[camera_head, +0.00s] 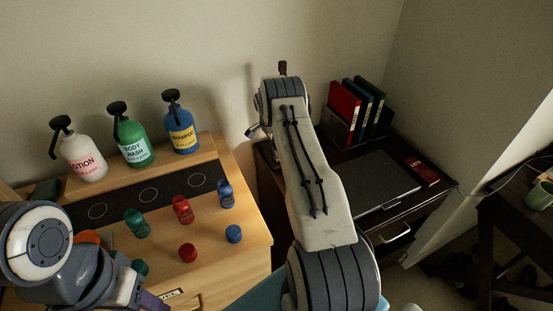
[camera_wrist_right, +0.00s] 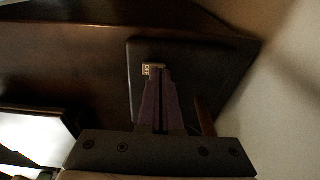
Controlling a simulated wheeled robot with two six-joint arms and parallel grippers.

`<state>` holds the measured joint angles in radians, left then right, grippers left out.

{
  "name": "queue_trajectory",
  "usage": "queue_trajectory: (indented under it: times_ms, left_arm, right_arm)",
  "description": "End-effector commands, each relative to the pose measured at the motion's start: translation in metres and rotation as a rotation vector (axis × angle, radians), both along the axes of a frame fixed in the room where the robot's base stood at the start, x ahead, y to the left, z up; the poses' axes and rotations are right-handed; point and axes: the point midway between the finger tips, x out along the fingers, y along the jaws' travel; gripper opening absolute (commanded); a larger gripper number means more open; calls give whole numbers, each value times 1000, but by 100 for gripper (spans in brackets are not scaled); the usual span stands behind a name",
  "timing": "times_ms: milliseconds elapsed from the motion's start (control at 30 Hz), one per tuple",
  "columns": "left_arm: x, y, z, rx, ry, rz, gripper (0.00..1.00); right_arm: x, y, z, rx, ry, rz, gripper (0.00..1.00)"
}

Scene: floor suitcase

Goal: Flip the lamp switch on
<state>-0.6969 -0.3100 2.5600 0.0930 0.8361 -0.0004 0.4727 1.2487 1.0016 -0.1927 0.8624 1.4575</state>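In the right wrist view, a small pale switch (camera_wrist_right: 148,69) sits on a dark, flat, block-like base (camera_wrist_right: 190,62), seemingly the lamp's. My right gripper (camera_wrist_right: 159,72) has its purple fingers together, with only a thin dark line between them. Their tips are right beside the switch and overlap its edge; I cannot tell if they touch it. In the head view my right arm hides this gripper and the switch, and no lit lamp shows. My left gripper (camera_head: 152,301) shows only partly at the lower left, low by the wooden cabinet.
A dark desk (camera_head: 435,196) holds a closed laptop (camera_head: 370,182), upright books (camera_head: 343,108) and a small red item (camera_head: 421,170). The wooden cabinet (camera_head: 245,262) holds pump bottles (camera_head: 133,142) and several coloured small containers (camera_head: 182,210). A green mug (camera_head: 540,196) is at far right. Walls close off the back.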

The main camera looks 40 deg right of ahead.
Motion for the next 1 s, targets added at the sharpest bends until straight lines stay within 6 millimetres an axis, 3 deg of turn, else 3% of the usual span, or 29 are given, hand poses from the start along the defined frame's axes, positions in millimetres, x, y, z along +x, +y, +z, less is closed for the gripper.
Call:
queue_trajectory:
  times_ms: [833,1000]
  left_arm:
    - [0,0,31,0,0,0,50]
    - [0,0,33,0,0,0,50]
  right_arm:
    - [-1,0,64,1,1,0,0]
    - [-1,1,68,1,2,0,0]
